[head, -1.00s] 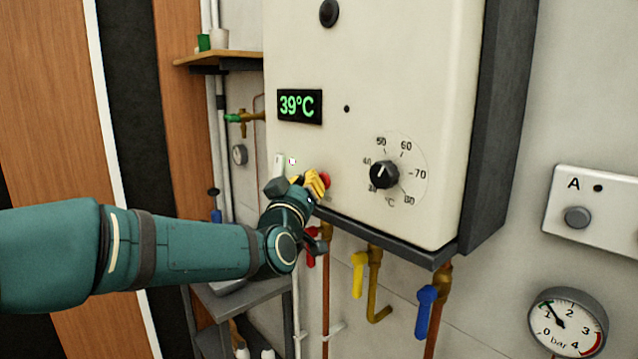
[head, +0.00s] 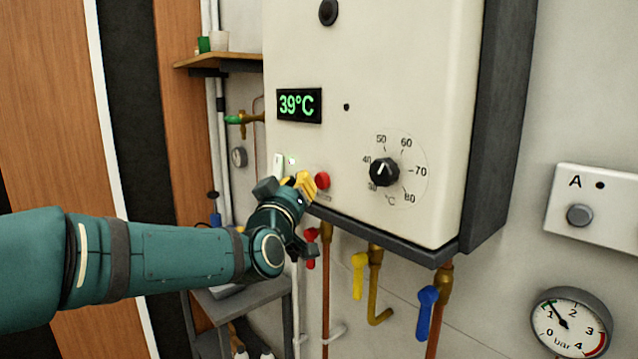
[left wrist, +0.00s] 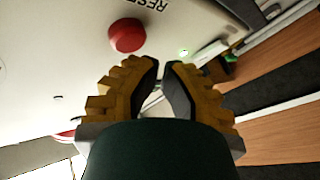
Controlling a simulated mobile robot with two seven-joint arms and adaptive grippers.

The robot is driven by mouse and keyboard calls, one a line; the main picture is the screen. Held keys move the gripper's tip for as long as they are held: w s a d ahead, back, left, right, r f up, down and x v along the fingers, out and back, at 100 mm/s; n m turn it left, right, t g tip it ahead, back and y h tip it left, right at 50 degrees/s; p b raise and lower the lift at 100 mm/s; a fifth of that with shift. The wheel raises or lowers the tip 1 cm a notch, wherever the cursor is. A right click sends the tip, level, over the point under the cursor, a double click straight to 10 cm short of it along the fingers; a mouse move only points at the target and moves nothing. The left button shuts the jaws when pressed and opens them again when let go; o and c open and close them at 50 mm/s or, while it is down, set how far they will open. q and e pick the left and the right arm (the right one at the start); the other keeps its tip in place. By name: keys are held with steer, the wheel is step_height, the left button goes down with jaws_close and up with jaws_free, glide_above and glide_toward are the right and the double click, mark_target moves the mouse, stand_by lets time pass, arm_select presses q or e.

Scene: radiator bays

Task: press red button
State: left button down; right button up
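The red button (head: 322,180) sits low on the left of the white boiler's front panel. It also shows in the left wrist view (left wrist: 127,35), beside lettering of which "RESE" can be read. My left gripper (head: 303,185) is just left of the button in the head view, at the panel's lower left. In the left wrist view its yellow fingers (left wrist: 162,75) are close together with a narrow gap at the tips and nothing between them. The fingertips are apart from the button in that view. My right gripper is not in view.
The boiler (head: 400,90) carries a 39°C display (head: 299,106), a dial (head: 384,172) and a white switch (head: 279,165). Below are a yellow valve (head: 360,274) and a blue valve (head: 426,297). A gauge (head: 570,324) and box A (head: 597,210) are on the right wall.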

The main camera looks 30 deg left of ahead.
arm_select(q)
steer(key=shift+s+a+b, duration=0.3)
steer(key=shift+s+b, duration=0.15)
steer(key=shift+s, duration=0.35)
steer(key=shift+s+a+b, duration=0.35)
steer(key=shift+s+b, duration=0.1)
steer(key=shift+s, duration=0.3)
steer(key=shift+s+a+b, duration=0.3)
steer(key=shift+s+b, duration=0.15)
steer(key=shift+s, duration=0.35)
steer(key=w+d+f+m+g+h, duration=0.1)
steer(key=w+d+f+g+h, duration=0.2)
steer(key=f, duration=0.9)
steer(key=d+f+m+g+h, duration=0.1)
steer(key=d+f+g, duration=0.35)
steer(key=f, duration=0.85)
steer(key=w+d+f+m+g+h, duration=0.2)
steer(key=d+f, duration=0.3)
steer(key=f, duration=0.7)
steer(key=s+d+f+m+g+h, duration=0.1)
steer(key=s+d+f+g, duration=0.3)
steer(key=s+f, duration=0.6)
steer(key=s+d+f+g+h, duration=0.1)
steer(key=s+d+f+g, duration=0.4)
steer(key=s+f, duration=0.5)
step_height(320, 180, down, 5)
steer(key=d, duration=0.2)
steer(key=shift+s+d+m, duration=0.15)
steer(key=shift+d+m, duration=0.15)
steer(key=shift+m, duration=0.1)
